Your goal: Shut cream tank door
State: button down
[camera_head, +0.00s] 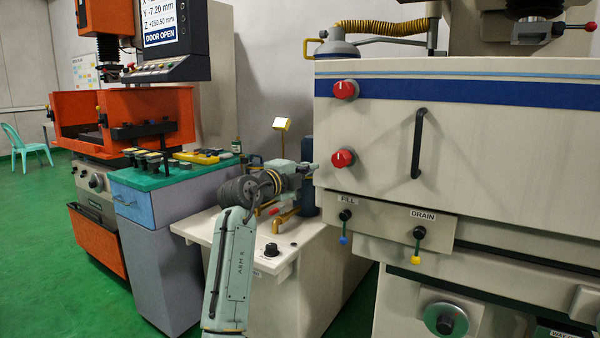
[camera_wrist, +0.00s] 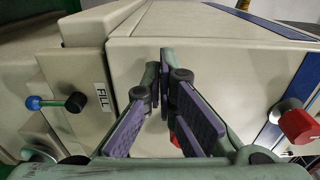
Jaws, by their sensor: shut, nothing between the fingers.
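The cream tank door (camera_head: 480,140) is the large cream front panel with a blue stripe at the right of the head view. It bears an upright black handle (camera_head: 418,143) and two red knobs, an upper (camera_head: 346,90) and a lower (camera_head: 343,158). In the wrist view its cream surface (camera_wrist: 215,50) fills the middle and right, with a red knob (camera_wrist: 298,122) at right. My gripper (camera_head: 311,169) is shut and empty at the panel's left edge; its fingers (camera_wrist: 164,72) show against the cream surface. I cannot tell whether they touch it, or how far the door stands open.
Below the door are the FILL lever (camera_head: 344,216) and DRAIN lever (camera_head: 419,233). A low cream cabinet (camera_head: 215,236) with brass fittings stands under my arm. A green-topped bench (camera_head: 130,180) and an orange machine stand left; its screen (camera_head: 160,22) reads DOOR OPEN.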

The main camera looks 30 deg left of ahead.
jog(key=s+a+b, duration=0.1)
jog(key=s+b, duration=0.2)
jog(key=s, duration=0.8)
